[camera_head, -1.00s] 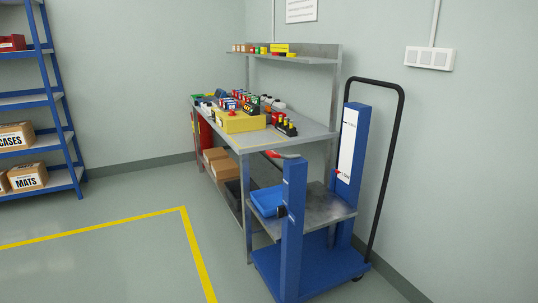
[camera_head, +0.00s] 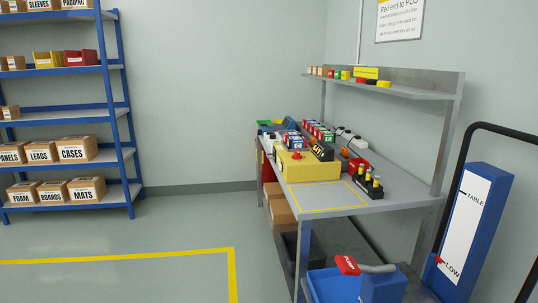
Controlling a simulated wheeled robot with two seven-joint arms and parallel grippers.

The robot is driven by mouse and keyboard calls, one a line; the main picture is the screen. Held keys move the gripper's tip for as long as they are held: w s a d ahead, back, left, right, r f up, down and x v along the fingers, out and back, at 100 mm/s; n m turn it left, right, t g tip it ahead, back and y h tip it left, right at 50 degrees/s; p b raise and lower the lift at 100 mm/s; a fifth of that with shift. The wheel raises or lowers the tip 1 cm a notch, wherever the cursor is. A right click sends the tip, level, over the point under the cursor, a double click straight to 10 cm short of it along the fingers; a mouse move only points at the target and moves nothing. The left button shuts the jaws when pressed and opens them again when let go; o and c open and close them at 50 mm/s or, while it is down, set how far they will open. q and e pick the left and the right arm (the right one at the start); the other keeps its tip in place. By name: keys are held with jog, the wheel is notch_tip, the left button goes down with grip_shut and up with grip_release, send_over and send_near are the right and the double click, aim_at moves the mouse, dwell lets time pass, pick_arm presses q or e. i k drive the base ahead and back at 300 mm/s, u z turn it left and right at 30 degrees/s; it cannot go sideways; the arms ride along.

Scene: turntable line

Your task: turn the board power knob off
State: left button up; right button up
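The metal workbench (camera_head: 385,202) stands to the right of centre against the wall. A yellow box (camera_head: 312,168) sits on it, with a small red knob or button (camera_head: 296,156) on its top left. A black bar with yellow lettering (camera_head: 321,151) is at the box's right end. I cannot tell which part is the board power knob, or how it is set; it is too small to read. Neither of my grippers is in view.
A blue shelf rack (camera_head: 118,112) with boxes is at left. The floor between is clear, with a yellow line (camera_head: 150,256).

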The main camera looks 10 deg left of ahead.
aim_at(297, 156)
jog(key=u, duration=1.2)
jog(key=i, duration=2.6)
jog(key=u, duration=2.2)
jog(key=k, duration=0.85)
jog(key=z, duration=2.7)
